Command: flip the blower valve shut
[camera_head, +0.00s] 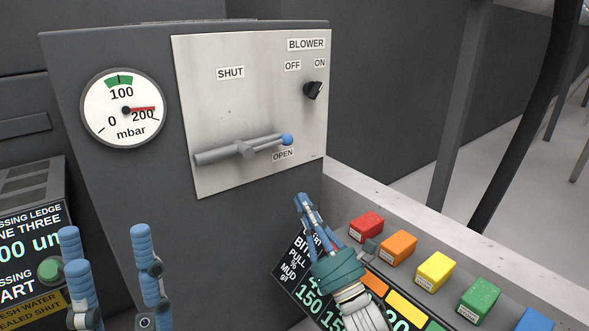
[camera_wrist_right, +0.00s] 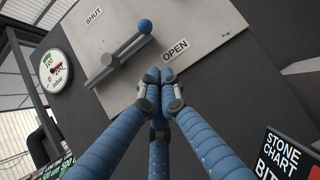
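The blower valve (camera_head: 245,149) is a grey lever with a blue ball tip, on a pale metal plate. The lever lies nearly level, its ball beside the OPEN label. The SHUT label (camera_head: 230,73) is above it. The valve lever also shows in the right wrist view (camera_wrist_right: 122,50). My right gripper (camera_head: 303,199) is below and right of the ball, apart from it in the head view. In the right wrist view its blue fingertips (camera_wrist_right: 160,75) are together and empty, just below the OPEN label. My left gripper (camera_head: 105,236) is open and empty at lower left, its fingers spread.
A round mbar gauge (camera_head: 124,107) reads near 200. A black OFF/ON knob (camera_head: 314,91) is at the plate's upper right. Several coloured blocks (camera_head: 398,247) sit on a pale ledge at lower right. A dark stone chart panel (camera_head: 303,262) stands behind my right gripper.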

